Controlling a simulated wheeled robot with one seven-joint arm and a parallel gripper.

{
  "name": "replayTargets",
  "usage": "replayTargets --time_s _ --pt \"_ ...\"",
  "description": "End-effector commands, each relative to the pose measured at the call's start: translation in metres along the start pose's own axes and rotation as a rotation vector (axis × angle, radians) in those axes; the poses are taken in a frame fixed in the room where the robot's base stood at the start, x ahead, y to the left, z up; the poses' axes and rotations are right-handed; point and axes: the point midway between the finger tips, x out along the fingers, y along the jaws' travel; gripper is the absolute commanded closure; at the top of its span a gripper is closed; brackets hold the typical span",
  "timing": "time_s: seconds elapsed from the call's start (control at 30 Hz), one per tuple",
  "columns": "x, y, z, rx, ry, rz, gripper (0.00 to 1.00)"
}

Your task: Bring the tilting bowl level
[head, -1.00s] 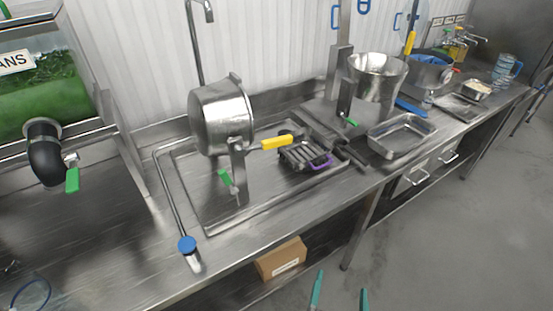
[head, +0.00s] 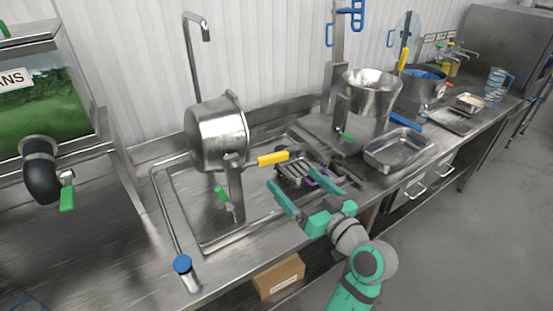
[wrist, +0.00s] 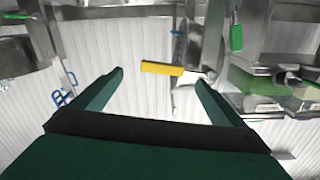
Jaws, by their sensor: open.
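The steel tilting bowl (head: 218,138) hangs on a post at the left of the sink area and is tipped over on its side. Its yellow handle (head: 272,158) sticks out to the right, roughly level. My gripper (head: 297,182) is open and empty, in front of and just below the handle in the head view. In the wrist view the yellow handle (wrist: 162,68) shows across the gap between the fingertips of my gripper (wrist: 160,77). The fingers do not appear to touch it. The inside of the bowl is hidden.
A green lever (head: 222,194) is on the bowl's post. A tap pipe (head: 188,60) rises behind the bowl. A second steel bowl (head: 370,98) and a steel tray (head: 398,152) stand to the right. A blue-capped tube (head: 185,268) is at the front edge.

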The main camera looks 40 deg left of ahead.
Motion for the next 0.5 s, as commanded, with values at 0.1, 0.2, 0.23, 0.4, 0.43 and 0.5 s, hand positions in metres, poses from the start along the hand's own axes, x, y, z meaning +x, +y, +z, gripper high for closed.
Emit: replayTargets --time_s 0.1,0.2,0.23,0.4,0.43,0.5 --pt "0.006 -0.004 -0.006 -0.009 0.003 -0.018 0.06" --pt "0.013 -0.003 -0.006 -0.009 0.003 -0.017 0.06" --pt "0.016 -0.002 -0.006 -0.008 0.003 -0.016 0.06" --pt "0.043 0.001 -0.007 -0.008 0.004 -0.010 0.06" --pt "0.049 0.000 -0.007 -0.008 0.004 -0.010 0.06" --pt "0.061 0.001 -0.007 -0.008 0.005 -0.008 0.06"
